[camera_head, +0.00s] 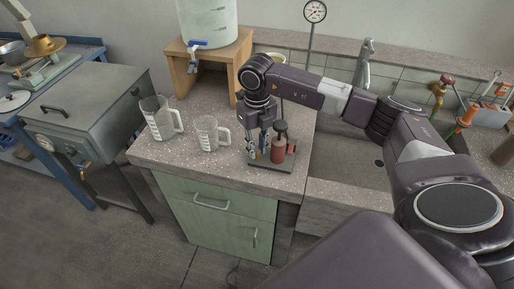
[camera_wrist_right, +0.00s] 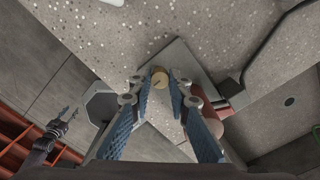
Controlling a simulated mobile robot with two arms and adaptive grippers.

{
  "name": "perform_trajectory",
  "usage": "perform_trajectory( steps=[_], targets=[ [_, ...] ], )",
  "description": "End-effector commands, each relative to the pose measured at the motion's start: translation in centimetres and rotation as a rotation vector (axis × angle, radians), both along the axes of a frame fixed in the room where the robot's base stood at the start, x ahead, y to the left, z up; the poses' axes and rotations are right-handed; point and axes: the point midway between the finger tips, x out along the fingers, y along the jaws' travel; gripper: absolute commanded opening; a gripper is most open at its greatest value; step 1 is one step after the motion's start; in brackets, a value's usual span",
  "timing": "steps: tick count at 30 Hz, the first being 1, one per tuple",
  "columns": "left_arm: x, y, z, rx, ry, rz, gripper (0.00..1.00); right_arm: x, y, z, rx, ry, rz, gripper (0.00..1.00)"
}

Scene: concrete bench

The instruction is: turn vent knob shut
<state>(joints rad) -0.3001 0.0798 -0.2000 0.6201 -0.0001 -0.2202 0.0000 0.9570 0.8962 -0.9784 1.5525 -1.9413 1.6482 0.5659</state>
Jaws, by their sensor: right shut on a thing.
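The vent knob (camera_wrist_right: 160,77) is a small round tan knob with a dark line on its face, in the wrist view. My right gripper (camera_head: 259,151) points down over the small device on the bench. In the wrist view the blue-padded fingers of that gripper (camera_wrist_right: 161,82) are closed on the knob, one on each side. The device has a dark grey base plate (camera_head: 270,168) and a reddish-brown cylinder (camera_head: 278,152) with a dark top, just right of the fingers. In the head view the fingers mostly hide the knob.
Two clear measuring jugs, a larger one (camera_head: 157,118) and a smaller one (camera_head: 208,134), stand left of the device. A wooden stand (camera_head: 190,75) holds a white tank (camera_head: 208,22) behind. A sink (camera_head: 345,150) lies to the right. The speckled bench front (camera_head: 190,165) is clear.

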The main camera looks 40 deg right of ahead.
Motion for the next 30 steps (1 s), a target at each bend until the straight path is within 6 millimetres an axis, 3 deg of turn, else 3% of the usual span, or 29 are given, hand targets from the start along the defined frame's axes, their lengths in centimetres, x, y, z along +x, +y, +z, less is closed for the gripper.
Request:
perform_trajectory(
  steps=[20,21,24,30],
  targets=[
    [0.0,0.0,-0.04,0.0,0.0,0.0,0.4,0.11,-0.05,0.13,0.0,-0.004,-0.06,0.0],
    [0.0,0.0,-0.04,0.0,0.0,0.0,0.4,0.11,-0.05,0.13,0.0,-0.004,-0.06,0.21],
    [0.01,0.01,-0.04,0.0,0.0,0.0,0.4,0.09,-0.05,0.1,0.0,-0.003,-0.059,0.32],
    [0.0,0.0,-0.05,0.0,0.0,0.0,0.4,0.05,-0.03,0.05,0.0,-0.001,-0.058,0.35]
  ],
)
